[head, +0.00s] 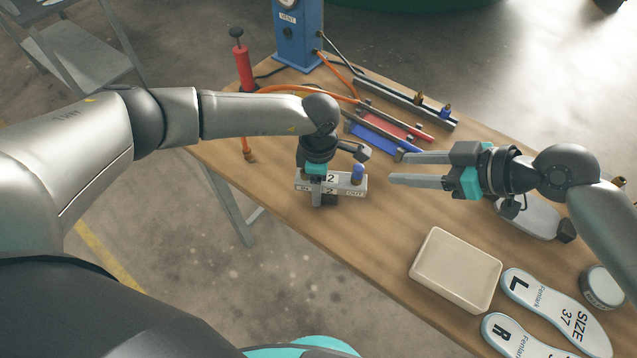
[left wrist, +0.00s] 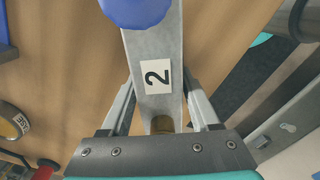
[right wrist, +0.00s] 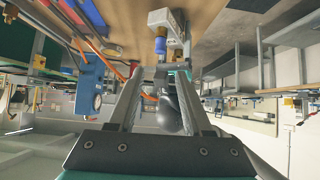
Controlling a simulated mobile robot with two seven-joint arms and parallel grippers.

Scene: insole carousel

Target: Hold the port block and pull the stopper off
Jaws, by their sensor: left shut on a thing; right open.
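The port block (head: 346,187) is a pale grey bar with a "2" label, on the wooden table near its front edge. A blue stopper (head: 358,174) sits on its right end. My left gripper (head: 316,191) is shut on the block at its left part; in the left wrist view the fingers flank the block (left wrist: 152,45), with the stopper (left wrist: 138,10) at the top edge. My right gripper (head: 396,169) is open and empty, to the right of the stopper. In the right wrist view the stopper (right wrist: 161,45) shows ahead of the fingers, apart from them.
A cream tray (head: 428,282) and insoles (head: 548,300) lie at the front right. A red pump (head: 242,65), a blue gauge post (head: 295,40), an orange hose (head: 290,89) and red and blue strips (head: 372,138) are behind the block. Bare table lies between block and tray.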

